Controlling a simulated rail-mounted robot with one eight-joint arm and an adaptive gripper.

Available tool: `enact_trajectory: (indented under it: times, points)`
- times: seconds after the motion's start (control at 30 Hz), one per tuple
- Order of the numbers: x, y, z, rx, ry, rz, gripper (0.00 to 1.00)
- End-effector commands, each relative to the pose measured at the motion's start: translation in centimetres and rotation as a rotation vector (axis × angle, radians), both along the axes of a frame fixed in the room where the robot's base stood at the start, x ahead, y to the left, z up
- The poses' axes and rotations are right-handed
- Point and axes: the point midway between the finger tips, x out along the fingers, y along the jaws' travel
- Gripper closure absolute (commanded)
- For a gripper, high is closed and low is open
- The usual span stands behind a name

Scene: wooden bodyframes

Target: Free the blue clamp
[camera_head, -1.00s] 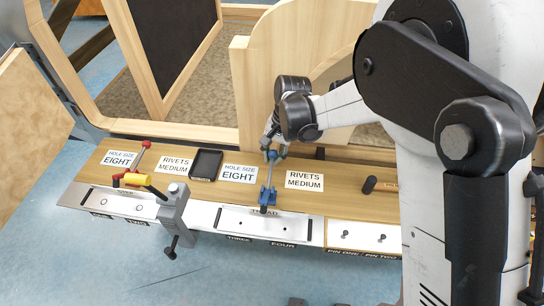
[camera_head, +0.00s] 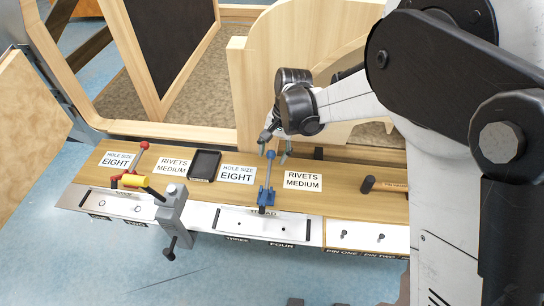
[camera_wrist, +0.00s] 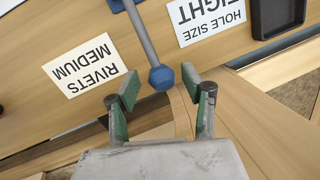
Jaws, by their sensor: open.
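The blue clamp (camera_head: 266,196) sits at the front edge of the wooden bench, over a white plate. Its grey handle stands up and ends in a blue knob (camera_head: 270,155). In the wrist view the knob (camera_wrist: 161,77) lies between or just beyond my fingertips, with a gap on each side. The grey handle (camera_wrist: 143,35) runs away from it toward the top of that view. My gripper (camera_head: 275,152) is open at the top of the handle, and it also shows in the wrist view (camera_wrist: 160,86).
A grey clamp with a yellow handle (camera_head: 136,181) and a red-knobbed clamp (camera_head: 143,146) stand to the left. A black tray (camera_head: 204,165) and printed label cards lie on the bench. Tall wooden panels (camera_head: 300,80) rise close behind my gripper. A dark-headed tool (camera_head: 369,184) lies right.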

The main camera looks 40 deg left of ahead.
Motion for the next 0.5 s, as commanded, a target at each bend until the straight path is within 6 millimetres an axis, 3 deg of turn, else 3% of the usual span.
enact_trajectory:
  times: [0.3, 0.5]
  points:
    - [0.9, -0.7, 4.5, 0.0, 0.0, -0.002, 0.56]
    - [1.1, -0.8, 5.3, 0.0, 0.0, -0.001, 0.56]
